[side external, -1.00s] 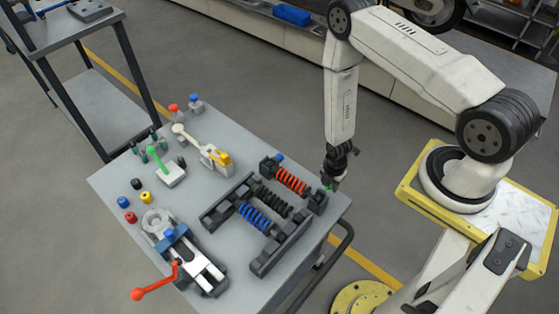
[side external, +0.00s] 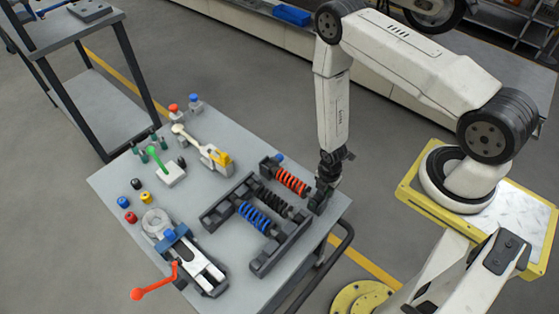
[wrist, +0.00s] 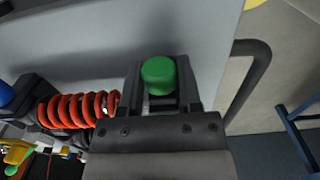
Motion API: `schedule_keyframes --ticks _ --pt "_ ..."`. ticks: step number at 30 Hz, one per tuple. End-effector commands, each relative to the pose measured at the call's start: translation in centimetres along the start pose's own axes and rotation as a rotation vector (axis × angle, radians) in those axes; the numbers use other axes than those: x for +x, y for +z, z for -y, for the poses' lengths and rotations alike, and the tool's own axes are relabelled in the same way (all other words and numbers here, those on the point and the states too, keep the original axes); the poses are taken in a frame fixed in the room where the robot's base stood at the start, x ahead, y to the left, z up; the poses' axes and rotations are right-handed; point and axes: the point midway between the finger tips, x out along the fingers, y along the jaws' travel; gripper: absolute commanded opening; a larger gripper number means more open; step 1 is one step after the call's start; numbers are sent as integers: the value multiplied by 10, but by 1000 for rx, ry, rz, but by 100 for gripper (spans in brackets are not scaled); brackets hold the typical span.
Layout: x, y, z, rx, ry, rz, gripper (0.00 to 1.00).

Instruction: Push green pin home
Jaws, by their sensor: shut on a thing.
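The green pin (wrist: 159,74) shows as a rounded green head in the wrist view, between the two dark fingers of my gripper (wrist: 159,88). My gripper is shut on it. In the side view my gripper (side external: 324,184) is low at the right end of the red spring (side external: 292,181), close to the dark end block of the spring fixture (side external: 276,255). The red spring also shows in the wrist view (wrist: 78,109), left of the fingers. The pin's shaft and tip are hidden, so I cannot tell how deep it sits. In the side view the pin is hidden.
Black (side external: 272,199) and blue (side external: 253,216) springs lie beside the red one. A blue knob (side external: 279,158) is at the red spring's far end. A toggle clamp with a red handle (side external: 153,287) is at front left. A table rail (side external: 334,252) runs along the right edge.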

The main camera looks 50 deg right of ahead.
Motion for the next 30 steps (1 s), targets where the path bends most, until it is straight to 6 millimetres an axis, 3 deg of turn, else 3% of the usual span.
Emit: schedule_keyframes --ticks 2,3,5,17,30 --pt "0 -1 0 -6 1 0 0" --pt "0 -1 0 -6 1 0 53" --pt "0 -1 0 -6 1 0 71" --pt "-2 -1 0 -3 0 0 71" --pt "-36 0 -1 -3 1 0 71"
